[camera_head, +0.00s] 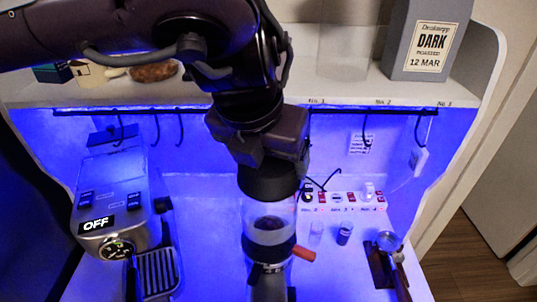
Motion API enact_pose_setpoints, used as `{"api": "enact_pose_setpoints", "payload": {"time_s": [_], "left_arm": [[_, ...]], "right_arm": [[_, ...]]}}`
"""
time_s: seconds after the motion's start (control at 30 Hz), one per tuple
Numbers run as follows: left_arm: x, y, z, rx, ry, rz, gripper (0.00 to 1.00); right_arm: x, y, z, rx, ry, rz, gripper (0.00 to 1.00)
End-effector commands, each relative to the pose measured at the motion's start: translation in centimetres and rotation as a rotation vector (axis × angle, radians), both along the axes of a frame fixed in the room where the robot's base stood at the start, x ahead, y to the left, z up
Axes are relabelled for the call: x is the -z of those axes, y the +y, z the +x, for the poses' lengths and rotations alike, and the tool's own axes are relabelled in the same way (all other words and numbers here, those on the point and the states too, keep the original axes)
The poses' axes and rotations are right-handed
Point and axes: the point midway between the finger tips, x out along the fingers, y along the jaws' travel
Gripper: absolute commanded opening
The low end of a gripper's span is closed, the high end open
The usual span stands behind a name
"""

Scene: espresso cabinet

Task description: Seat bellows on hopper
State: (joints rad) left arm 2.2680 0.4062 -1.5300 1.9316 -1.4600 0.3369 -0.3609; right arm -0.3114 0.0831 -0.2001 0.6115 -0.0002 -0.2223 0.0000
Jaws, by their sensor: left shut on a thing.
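My left arm reaches in from the upper left, and its gripper (268,163) points down in the middle of the cabinet. It is shut on the bellows (268,184), a dark round piece directly below it. The hopper (269,222) is a clear cylinder with dark contents, on top of the grinder (268,288). The bellows is upright and in line over the hopper's top. From this angle I cannot tell whether it is fully down on the rim or slightly above. The gripper hides the bellows' top. My right gripper is not in view.
An espresso machine (120,205) with an OFF display stands at the left. A power strip (345,198), small jars (344,232) and a metal piece on a dark stand (382,262) are at the right. A shelf (350,93) with hooks and a DARK coffee bag (420,40) runs above.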

Motion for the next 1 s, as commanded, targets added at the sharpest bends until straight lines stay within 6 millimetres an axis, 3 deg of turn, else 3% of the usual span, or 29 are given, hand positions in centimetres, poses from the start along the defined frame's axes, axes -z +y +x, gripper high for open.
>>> {"api": "enact_pose_setpoints", "payload": {"time_s": [0.1,0.2,0.6,1.0], "left_arm": [[0.9,0.0,0.0,0.001,0.001,0.0,0.54],[1.7,0.0,0.0,0.001,0.001,0.0,0.54],[4.6,0.0,0.0,0.0,0.001,0.0,0.54],[5.0,0.0,0.0,0.0,-0.001,-0.001,0.54]], "right_arm": [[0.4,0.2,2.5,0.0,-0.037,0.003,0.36],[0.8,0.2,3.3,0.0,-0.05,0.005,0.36],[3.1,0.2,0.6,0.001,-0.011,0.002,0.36],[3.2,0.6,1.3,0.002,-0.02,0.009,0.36]]}}
